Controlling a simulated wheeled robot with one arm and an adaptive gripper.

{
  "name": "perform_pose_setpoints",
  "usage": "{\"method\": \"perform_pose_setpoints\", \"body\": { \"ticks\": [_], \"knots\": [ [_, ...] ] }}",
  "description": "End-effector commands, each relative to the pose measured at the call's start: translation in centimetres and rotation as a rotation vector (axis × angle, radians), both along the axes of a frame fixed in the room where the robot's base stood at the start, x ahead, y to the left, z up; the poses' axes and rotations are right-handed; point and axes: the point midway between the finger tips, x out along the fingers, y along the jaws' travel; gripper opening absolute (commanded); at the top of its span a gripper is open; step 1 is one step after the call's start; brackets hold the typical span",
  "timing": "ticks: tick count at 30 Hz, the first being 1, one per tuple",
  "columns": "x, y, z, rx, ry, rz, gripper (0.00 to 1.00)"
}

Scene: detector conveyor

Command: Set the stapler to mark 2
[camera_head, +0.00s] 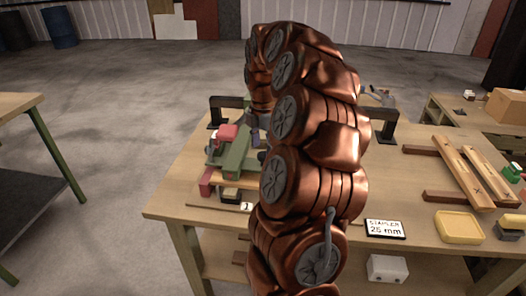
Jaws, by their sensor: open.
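A green body with a red part on top, apparently the stapler (236,156), stands at the left of the wooden workbench (170,203). A small white tag (246,206) with a mark too small to read sits at the bench's front edge below it. A white sign (385,228) reads "STAPLER 25 mm" at the front right of my arm. My gripper (256,133) is open, at the end of my copper arm beside the green body's upper right. My arm hides much of the gripper and the bench middle. I cannot tell whether the fingers touch anything.
Wooden planks (462,172) lie on dark rails at the right. A yellow tray (459,227) is near the front right edge. A dark bracket (383,122) stands at the bench's back. A cardboard box (507,105) sits on another table. Floor left of the bench is clear.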

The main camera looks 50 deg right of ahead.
Motion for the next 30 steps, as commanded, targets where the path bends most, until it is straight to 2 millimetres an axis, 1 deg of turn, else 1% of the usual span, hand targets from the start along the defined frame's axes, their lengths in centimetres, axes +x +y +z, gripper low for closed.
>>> {"method": "perform_pose_setpoints", "body": {
  "ticks": [3,7,18,20,30],
  "knots": [
    [-0.1,0.0,-1.3,0.003,0.006,0.0,0.64],
    [-0.1,0.0,-2.1,0.002,0.004,0.0,0.64],
    [-0.1,0.0,-2.5,0.0,0.001,-0.001,0.64],
    [-0.1,0.0,-2.5,0.0,0.001,-0.001,0.59],
    [-0.1,0.0,-2.5,0.0,0.001,-0.001,0.23]
  ]
}}
